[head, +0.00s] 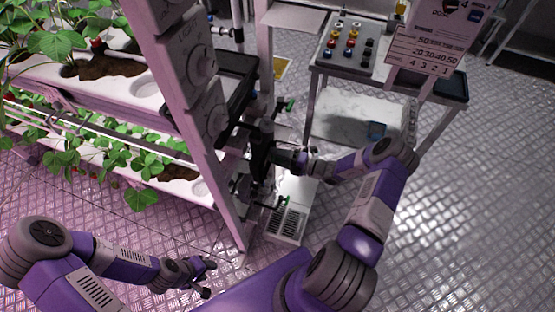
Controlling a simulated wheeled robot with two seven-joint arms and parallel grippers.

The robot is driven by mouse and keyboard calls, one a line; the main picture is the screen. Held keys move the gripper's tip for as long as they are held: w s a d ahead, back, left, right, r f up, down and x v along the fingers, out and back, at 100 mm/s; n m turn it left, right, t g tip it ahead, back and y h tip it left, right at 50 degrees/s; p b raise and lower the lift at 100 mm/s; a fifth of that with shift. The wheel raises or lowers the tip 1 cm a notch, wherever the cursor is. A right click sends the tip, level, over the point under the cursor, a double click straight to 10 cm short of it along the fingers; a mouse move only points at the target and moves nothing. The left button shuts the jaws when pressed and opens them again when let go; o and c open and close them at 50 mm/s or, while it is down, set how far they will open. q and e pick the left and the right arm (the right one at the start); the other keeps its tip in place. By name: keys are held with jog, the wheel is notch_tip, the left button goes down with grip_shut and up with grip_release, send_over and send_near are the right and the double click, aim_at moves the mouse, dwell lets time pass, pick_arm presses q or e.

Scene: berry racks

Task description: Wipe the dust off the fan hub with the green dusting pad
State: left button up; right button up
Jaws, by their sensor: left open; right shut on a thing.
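My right gripper (277,157) is at the dark upright unit (260,150) beside the rack post, in the middle of the view. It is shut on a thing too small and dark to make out. I cannot make out the green dusting pad or the fan hub for certain; the unit's front is partly covered by my gripper. Small green parts show above the gripper (286,105) and below it (280,203). My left gripper (207,277) is open and empty, low over the floor in front of the rack.
A plant rack (110,90) with berry plants fills the left, ending in a white post (190,100) with round dials. A cart (325,85) with several small coloured items on top stands behind my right arm. A vented white box (287,222) is below my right gripper. The right floor is clear.

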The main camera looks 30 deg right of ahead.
aim_at(262, 170)
jog(key=shift+s+a+r+p, duration=0.15)
jog(key=shift+s+a+p, duration=0.4)
jog(key=shift+a+p, duration=0.2)
jog(key=shift+s+a+p, duration=0.35)
jog(key=shift+s+a, duration=0.3)
jog(key=shift+a, duration=0.05)
jog(key=shift+s+a+p, duration=0.8)
jog(key=shift+a, duration=0.1)
jog(key=shift+s+a, duration=0.35)
jog(key=shift+s, duration=0.05)
jog(key=shift+d, duration=0.1)
jog(key=v, duration=0.6)
